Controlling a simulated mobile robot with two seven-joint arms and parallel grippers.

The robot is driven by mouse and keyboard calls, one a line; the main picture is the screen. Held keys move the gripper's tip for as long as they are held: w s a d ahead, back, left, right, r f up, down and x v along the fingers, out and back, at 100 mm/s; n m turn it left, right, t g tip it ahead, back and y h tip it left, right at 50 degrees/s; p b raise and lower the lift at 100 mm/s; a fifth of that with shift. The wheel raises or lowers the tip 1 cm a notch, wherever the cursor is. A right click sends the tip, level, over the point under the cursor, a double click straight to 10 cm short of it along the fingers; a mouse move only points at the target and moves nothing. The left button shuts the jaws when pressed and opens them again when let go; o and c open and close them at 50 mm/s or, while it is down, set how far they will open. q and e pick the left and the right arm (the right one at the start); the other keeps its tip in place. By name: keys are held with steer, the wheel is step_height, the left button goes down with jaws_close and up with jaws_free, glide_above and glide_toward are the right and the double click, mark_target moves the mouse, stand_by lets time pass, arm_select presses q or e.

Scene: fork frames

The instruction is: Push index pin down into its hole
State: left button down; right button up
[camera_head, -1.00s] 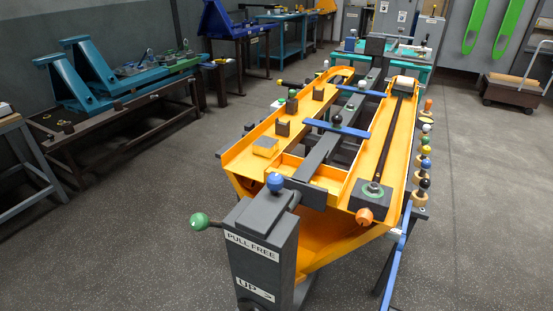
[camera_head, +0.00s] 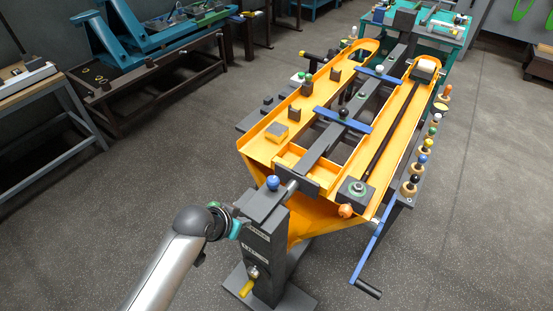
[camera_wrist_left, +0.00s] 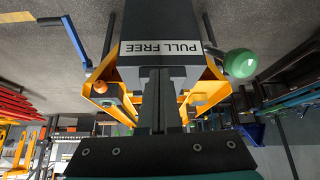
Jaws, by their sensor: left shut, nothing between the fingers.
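The dark grey post (camera_head: 264,240) stands at the near end of the orange frame. A blue ball knob (camera_head: 273,183) sits on top of it; I cannot tell for certain whether it is the index pin, and no hole shows. My left gripper (camera_head: 241,228) is at the left side of the post, shut and empty. In the left wrist view its dark fingers (camera_wrist_left: 161,98) point at the post face below the upside-down PULL FREE label (camera_wrist_left: 161,48); contact is unclear. A green ball knob (camera_wrist_left: 240,63) sticks out beside the post there. My right gripper is out of view.
The orange frame (camera_head: 262,150) extends away behind the post. A blue crank lever (camera_head: 372,250) hangs at its right. The floor between is clear.

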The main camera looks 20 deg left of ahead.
arm_select(q)
steer(key=w+d+r+m+t+h+p, duration=0.1)
steer(key=w+r+p, duration=0.1)
steer(key=r, duration=0.6)
steer(key=w+r+t+p, duration=0.1)
steer(key=w+r+p, duration=0.2)
steer(key=r, duration=0.5)
steer(key=b, duration=0.1)
glide_above(270, 182)
step_height(270, 182, down, 6)
steer(key=f, duration=0.3)
steer(key=shift+s+f+b, duration=0.25)
steer(key=shift+f+b, duration=0.05)
steer(key=shift+b, duration=0.05)
steer(key=shift+f, duration=0.55)
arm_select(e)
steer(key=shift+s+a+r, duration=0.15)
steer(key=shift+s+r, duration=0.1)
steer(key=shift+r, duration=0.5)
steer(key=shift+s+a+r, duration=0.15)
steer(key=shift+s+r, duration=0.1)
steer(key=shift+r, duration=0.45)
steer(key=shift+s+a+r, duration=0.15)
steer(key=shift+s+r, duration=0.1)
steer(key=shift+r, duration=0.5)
